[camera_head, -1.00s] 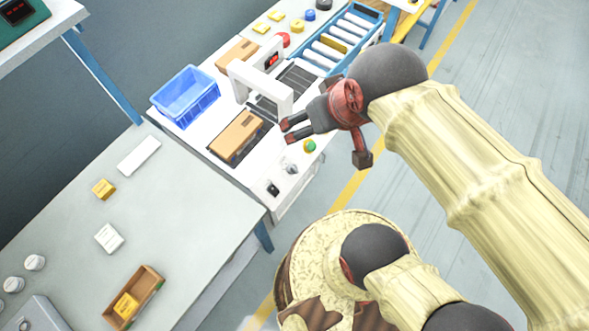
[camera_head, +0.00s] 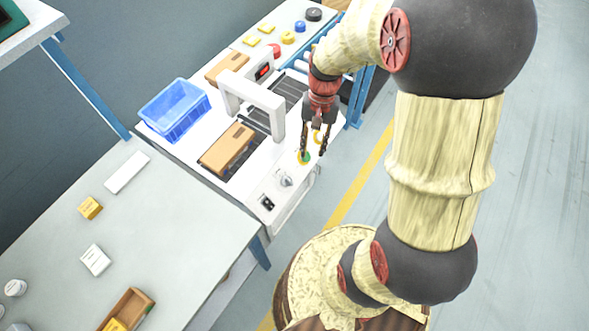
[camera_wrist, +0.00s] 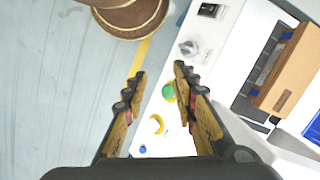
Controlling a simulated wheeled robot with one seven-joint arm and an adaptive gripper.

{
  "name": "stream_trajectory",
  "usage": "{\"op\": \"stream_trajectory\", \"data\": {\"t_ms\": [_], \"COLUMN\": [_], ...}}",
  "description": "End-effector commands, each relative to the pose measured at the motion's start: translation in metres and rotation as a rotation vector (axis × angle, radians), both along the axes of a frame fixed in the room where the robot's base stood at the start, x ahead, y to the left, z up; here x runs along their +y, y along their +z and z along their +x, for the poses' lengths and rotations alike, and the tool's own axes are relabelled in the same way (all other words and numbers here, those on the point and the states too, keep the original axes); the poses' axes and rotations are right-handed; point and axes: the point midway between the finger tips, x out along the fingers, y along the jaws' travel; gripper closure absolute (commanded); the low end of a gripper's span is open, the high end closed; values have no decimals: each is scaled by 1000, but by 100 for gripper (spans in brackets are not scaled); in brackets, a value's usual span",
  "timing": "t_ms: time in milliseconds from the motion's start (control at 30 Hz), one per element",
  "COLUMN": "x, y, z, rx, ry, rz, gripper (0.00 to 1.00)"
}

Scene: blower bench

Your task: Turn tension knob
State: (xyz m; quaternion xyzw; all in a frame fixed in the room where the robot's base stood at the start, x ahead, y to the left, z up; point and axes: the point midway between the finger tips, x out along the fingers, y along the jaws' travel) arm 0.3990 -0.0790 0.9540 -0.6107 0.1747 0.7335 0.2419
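A silver-grey knob (camera_head: 285,179) stands on the front edge of the white machine (camera_head: 260,215), between a dark switch and a green button. In the wrist view the knob (camera_wrist: 189,48) lies beyond the fingertips, closest to the right-hand finger. My gripper (camera_head: 313,154) points down above the machine's front edge, over the green button and up-right of the knob. In the wrist view my gripper (camera_wrist: 159,70) is open with nothing between its fingers. It appears apart from the knob.
The green button (camera_wrist: 168,92) and a yellow-ringed control (camera_wrist: 156,123) sit close beside the fingers. A white arch (camera_head: 252,105) spans the conveyor, with a cardboard box (camera_head: 227,148) before it. A blue bin (camera_head: 174,111) stands left. Open floor lies right.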

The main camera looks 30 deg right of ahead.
Motion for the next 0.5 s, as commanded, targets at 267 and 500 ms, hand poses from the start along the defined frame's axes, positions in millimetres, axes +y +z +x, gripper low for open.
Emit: {"op": "stream_trajectory", "data": {"t_ms": [267,500], "x": [-9,-8], "y": [-49,-46], "z": [50,59], "rx": [62,65], "ry": [-308,-438], "rz": [22,12], "gripper": [90,100]}}
